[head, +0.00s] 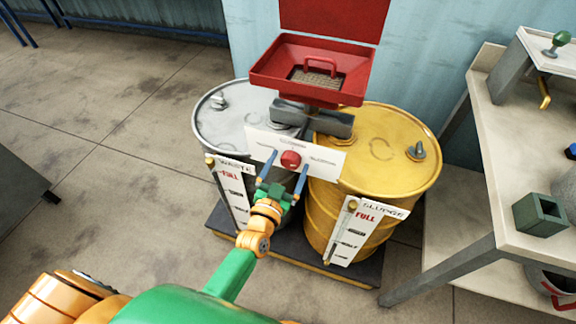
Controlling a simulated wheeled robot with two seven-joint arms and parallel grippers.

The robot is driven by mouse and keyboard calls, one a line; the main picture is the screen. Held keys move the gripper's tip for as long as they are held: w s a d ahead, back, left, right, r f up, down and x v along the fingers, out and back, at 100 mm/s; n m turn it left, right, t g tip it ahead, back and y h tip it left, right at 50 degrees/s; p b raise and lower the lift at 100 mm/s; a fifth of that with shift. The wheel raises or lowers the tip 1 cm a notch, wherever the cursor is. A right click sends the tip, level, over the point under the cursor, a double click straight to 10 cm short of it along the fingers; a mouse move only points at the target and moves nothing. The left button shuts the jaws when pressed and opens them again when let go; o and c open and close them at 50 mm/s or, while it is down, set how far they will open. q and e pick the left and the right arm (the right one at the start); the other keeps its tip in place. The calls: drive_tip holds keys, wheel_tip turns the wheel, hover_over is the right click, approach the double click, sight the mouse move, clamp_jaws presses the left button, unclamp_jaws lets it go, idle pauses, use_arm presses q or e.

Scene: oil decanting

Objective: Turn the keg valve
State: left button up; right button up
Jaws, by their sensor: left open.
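A red knob (290,159) sits on a white labelled plate (325,163) in front of two drums, below the red funnel tray (312,62). The plate's small lettering is too small to read. My left gripper (289,162) is open, with its two blue fingers pointing at the plate, one on each side of the knob. I cannot tell whether they touch it. The silver drum (211,125) is labelled WASTE and the yellow drum (400,150) SLUDGE. My right gripper is out of view.
The drums stand on a dark pallet (350,272). On the right is a pale bench (502,150) with a green knob (560,38), a brass spout (544,92) and a dark green square block (539,214). The concrete floor on the left is mostly clear.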

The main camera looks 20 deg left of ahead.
use_arm(q)
drive_tip(key=shift+s, duration=0.1)
drive_tip(key=c, duration=1.4)
drive_tip(key=shift+r+n, duration=0.1)
drive_tip(key=shift+n, duration=0.3)
drive_tip(key=n, duration=0.6)
drive_tip(key=shift+n, duration=0.3)
drive_tip(key=n, duration=0.6)
drive_tip(key=shift+n, duration=0.3)
